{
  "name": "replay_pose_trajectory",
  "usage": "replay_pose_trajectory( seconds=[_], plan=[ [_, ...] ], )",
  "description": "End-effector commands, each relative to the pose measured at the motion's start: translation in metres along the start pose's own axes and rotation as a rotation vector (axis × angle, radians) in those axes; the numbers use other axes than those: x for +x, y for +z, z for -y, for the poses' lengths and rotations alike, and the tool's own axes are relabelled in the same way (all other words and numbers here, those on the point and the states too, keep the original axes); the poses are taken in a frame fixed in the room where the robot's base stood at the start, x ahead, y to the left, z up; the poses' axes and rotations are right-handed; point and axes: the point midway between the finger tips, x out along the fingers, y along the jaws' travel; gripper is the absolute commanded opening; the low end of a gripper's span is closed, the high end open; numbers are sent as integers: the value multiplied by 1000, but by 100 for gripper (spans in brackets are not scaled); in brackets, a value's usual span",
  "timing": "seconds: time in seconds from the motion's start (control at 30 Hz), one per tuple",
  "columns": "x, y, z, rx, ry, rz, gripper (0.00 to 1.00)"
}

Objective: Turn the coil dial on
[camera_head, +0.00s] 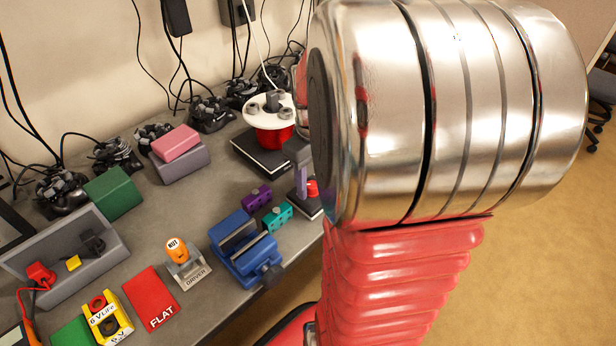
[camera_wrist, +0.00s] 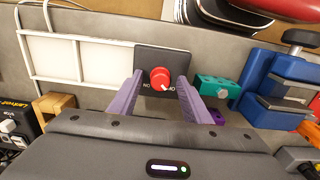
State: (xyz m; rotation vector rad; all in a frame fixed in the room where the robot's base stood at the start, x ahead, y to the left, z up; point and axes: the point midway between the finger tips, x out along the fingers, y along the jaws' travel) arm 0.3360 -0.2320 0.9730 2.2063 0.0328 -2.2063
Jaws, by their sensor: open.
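The coil dial is a red round knob (camera_wrist: 160,76) on a black plate (camera_wrist: 148,55) with small white lettering along its near edge. A white mark on the knob points to the lower right in the wrist view. In the head view the red knob (camera_head: 312,188) shows just right of my purple finger (camera_head: 301,179), at the bench's right edge. My arm hides much around it.
A teal block (camera_head: 277,216), a purple block (camera_head: 257,197) and a blue vise (camera_head: 240,245) stand left of the dial in the head view. A white framed panel (camera_wrist: 55,58) lies left of it in the wrist view. A red-and-white device (camera_head: 268,112) stands behind.

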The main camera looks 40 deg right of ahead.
Motion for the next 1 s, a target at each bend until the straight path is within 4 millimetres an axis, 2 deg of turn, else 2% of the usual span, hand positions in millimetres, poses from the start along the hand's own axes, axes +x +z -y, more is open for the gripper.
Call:
replay_pose_trajectory(
  seconds=[0.27, 0.83, 1.0],
  plan=[
    [1, 0, 0, 0, 0, 0, 44],
    [1, 0, 0, 2, 0, 0, 5],
    [1, 1, 0, 5, 0, 0, 3]
  ],
)
